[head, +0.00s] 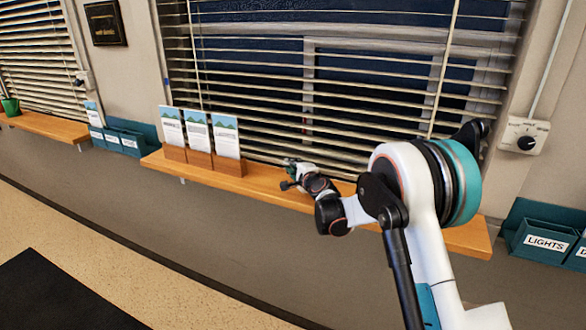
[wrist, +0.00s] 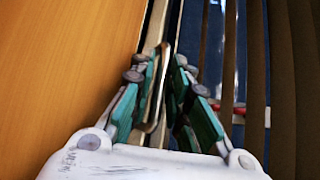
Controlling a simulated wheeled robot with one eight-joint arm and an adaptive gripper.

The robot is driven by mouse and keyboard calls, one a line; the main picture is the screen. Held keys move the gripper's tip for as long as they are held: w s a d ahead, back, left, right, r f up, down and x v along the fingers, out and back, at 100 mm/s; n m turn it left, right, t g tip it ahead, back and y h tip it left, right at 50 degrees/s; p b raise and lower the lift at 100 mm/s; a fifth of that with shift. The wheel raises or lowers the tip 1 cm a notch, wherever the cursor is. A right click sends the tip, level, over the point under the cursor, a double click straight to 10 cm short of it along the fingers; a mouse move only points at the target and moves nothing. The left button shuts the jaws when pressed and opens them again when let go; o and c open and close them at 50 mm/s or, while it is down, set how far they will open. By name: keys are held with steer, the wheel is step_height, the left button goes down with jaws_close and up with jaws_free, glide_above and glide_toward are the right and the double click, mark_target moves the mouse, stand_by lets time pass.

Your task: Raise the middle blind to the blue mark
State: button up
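The middle blind (head: 270,75) has pale horizontal slats across a dark window, with its lower slats near the wooden sill (head: 270,188). My gripper (head: 290,178) is at the lower part of this blind, just above the sill. In the wrist view, the teal fingers of my gripper (wrist: 166,62) lie on both sides of a pale narrow strip (wrist: 154,85), perhaps the blind's bottom rail. I cannot tell whether they press on it. The sill (wrist: 65,70) fills the left and blind slats (wrist: 282,80) the right.
Leaflets in wooden holders (head: 200,158) stand on the sill left of my gripper. A wall dial (head: 525,136) is right of the blind, above teal bins, one labelled LIGHTS (head: 543,240). Another blind (head: 38,50) and a green pot (head: 10,105) are at far left.

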steer(key=shift+w, duration=0.2)
jaws_close()
steer(key=p, duration=1.1)
glide_toward(293, 92)
steer(key=w+a, duration=0.1)
steer(key=a, duration=0.1)
steer(key=w+a, duration=0.1)
steer(key=shift+w+a+r, duration=0.2)
steer(key=shift+a+r, duration=0.05)
steer(key=shift+a, duration=0.15)
jaws_free()
